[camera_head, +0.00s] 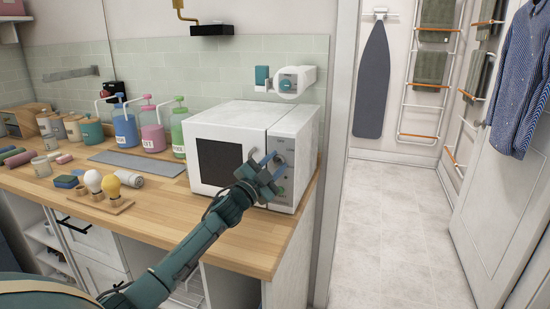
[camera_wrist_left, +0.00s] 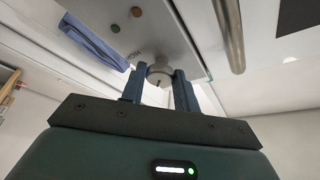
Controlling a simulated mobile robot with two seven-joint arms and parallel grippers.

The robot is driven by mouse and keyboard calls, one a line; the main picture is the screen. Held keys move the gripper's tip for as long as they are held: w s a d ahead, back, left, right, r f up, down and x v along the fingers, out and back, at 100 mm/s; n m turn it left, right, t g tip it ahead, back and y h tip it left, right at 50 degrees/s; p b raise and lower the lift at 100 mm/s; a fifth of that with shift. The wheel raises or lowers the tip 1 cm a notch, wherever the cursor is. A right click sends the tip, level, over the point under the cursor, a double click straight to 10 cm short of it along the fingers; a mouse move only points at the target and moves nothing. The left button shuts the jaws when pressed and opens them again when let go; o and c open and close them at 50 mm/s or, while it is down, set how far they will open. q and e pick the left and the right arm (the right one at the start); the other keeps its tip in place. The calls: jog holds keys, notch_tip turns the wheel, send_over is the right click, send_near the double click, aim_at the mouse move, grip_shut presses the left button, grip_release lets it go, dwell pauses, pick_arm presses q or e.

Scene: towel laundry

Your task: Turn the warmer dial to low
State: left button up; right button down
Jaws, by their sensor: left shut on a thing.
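The warmer (camera_head: 229,120) is a white box with a dark window, standing on the wooden counter. Its control panel is on the right of its front. My left gripper (camera_head: 271,166) is at that panel, its fingers pointing at it. In the left wrist view the two blue fingers (camera_wrist_left: 159,84) are shut on the round grey dial (camera_wrist_left: 160,71), one on each side. The dial's setting cannot be told. In the head view the gripper partly covers the dial. My right gripper is not in view.
Blue, pink and green pump bottles (camera_head: 152,127) stand left of the warmer. A wall-mounted white device (camera_head: 295,81) hangs above the warmer. Open floor (camera_head: 385,220) lies to the right.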

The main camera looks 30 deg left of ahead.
pick_arm(q)
jog(key=shift+a+r+m, duration=0.1)
jog(key=shift+r+m, duration=0.05)
jog(key=shift+m, duration=0.35)
jog(key=shift+m+g+h+p, duration=0.55)
jog(key=shift+m+p, duration=0.2)
jog(key=shift+m, duration=0.15)
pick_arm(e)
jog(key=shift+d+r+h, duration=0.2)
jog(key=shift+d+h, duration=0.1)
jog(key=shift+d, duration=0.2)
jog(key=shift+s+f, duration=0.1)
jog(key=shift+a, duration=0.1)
pick_arm(q)
jog(key=o, duration=0.8)
jog(key=shift+o, duration=0.8)
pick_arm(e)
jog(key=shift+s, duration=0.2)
